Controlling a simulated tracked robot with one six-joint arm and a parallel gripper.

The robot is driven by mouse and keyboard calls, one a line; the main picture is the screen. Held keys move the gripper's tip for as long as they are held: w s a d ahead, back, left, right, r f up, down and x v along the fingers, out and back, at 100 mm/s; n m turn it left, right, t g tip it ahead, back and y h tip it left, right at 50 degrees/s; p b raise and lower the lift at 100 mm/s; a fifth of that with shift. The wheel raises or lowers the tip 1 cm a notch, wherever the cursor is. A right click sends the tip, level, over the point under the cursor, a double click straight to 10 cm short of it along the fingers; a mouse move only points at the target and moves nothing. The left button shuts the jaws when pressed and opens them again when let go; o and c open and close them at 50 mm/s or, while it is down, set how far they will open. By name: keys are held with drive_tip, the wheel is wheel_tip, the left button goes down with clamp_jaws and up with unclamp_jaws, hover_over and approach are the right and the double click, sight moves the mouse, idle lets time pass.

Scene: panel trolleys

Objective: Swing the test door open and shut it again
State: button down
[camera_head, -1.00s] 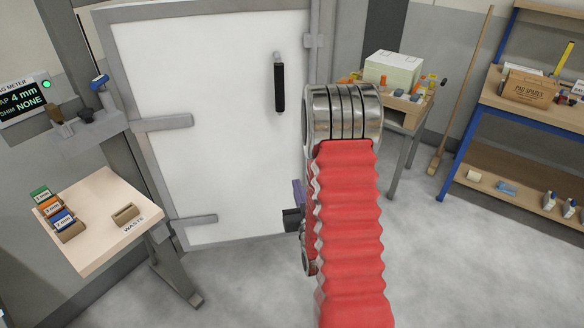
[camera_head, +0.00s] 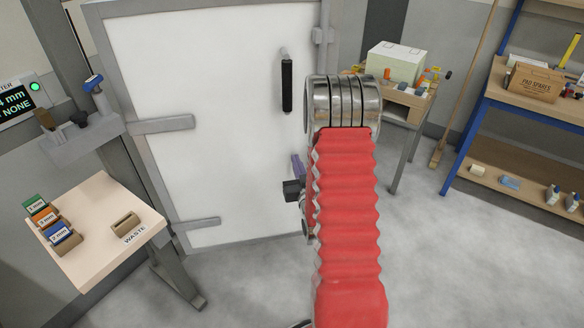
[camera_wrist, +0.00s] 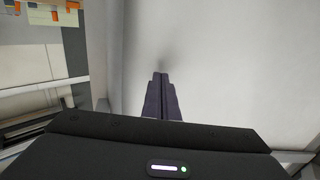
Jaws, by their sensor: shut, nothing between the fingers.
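The test door (camera_head: 215,110) is a large white panel with grey hinge straps on its left and a black upright handle (camera_head: 287,85) near its right edge. It looks shut against its grey frame (camera_head: 107,55). My gripper (camera_head: 298,165) is below the handle, in front of the door's right part, and partly hidden by my red arm. In the wrist view its dark purple fingers (camera_wrist: 161,80) are shut together and empty. They point at a plain white surface, with a faint shadow at the tips. I cannot tell if they touch it. The handle does not show in the wrist view.
A wooden table (camera_head: 405,105) with a pale box stands behind my arm. A blue-framed bench (camera_head: 530,105) is at right. Grey floor is clear between.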

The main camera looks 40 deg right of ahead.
drive_tip(key=shift+w+d, duration=0.25)
drive_tip(key=shift+w, duration=0.15)
drive_tip(key=shift+w, duration=0.1)
